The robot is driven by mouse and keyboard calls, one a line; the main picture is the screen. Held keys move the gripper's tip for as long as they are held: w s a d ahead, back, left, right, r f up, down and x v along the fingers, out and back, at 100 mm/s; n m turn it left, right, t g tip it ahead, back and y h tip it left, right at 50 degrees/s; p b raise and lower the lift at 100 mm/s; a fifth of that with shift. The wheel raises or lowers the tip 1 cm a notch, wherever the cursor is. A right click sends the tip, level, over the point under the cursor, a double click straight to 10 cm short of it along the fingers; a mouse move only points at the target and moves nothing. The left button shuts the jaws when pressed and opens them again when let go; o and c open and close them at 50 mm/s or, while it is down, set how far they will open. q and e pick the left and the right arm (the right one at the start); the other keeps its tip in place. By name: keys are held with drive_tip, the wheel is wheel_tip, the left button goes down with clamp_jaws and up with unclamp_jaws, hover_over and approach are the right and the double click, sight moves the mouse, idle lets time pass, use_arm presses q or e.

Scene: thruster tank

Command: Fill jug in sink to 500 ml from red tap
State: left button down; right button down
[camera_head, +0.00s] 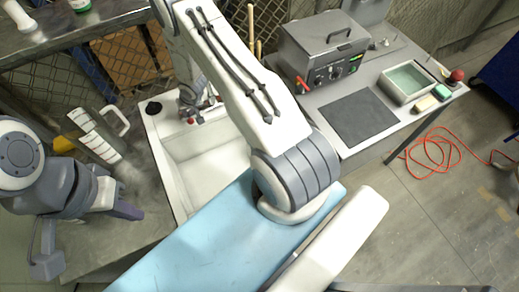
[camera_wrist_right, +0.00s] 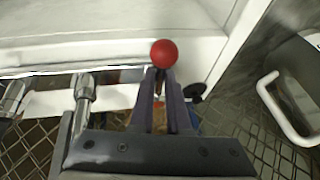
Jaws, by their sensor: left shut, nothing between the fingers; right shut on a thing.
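The white sink (camera_head: 200,170) lies in the middle, partly covered by my right arm. The red tap's ball knob (camera_wrist_right: 164,53) sits at the fingertips of my right gripper (camera_wrist_right: 162,82), which is shut on the tap's lever. In the head view that gripper (camera_head: 198,100) is by the taps. Running water is not visible. My left gripper (camera_head: 130,211) is shut and empty, below the jug and left of the sink.
A grey boxy device (camera_head: 322,50) with a red lever stands right of the sink. A dark mat (camera_head: 360,117), a tray of liquid (camera_head: 408,82) and sponges (camera_head: 432,98) lie farther right. A yellow object (camera_head: 65,145) is left of the jug. An orange cable (camera_head: 437,150) lies on the floor.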

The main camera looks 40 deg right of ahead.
drive_tip(key=shift+a+f, duration=0.1)
idle(0.4)
drive_tip(key=shift+w+a, duration=0.25)
drive_tip(key=shift+a, duration=0.4)
drive_tip(key=shift+w+a, duration=0.25)
drive_tip(key=shift+a, duration=0.35)
